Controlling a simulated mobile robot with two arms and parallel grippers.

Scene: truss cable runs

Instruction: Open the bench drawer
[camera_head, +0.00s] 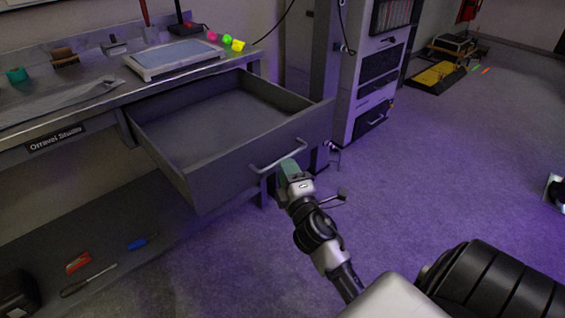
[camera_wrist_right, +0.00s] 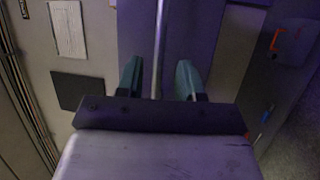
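The bench drawer (camera_head: 240,162) is pulled well out from under the bench top (camera_head: 108,95). Its inside is visible and looks empty. A pale bar handle (camera_head: 276,160) is on its front. A gap shows on each side of the bar. My left gripper is not in view.
A blue-topped tray (camera_head: 175,56) and several small items stand on the bench. A lower shelf holds a red tool (camera_head: 78,262) and a screwdriver (camera_head: 88,280). A rack cabinet (camera_head: 378,75) stands right of the bench. The purple-lit floor (camera_head: 450,160) is largely clear.

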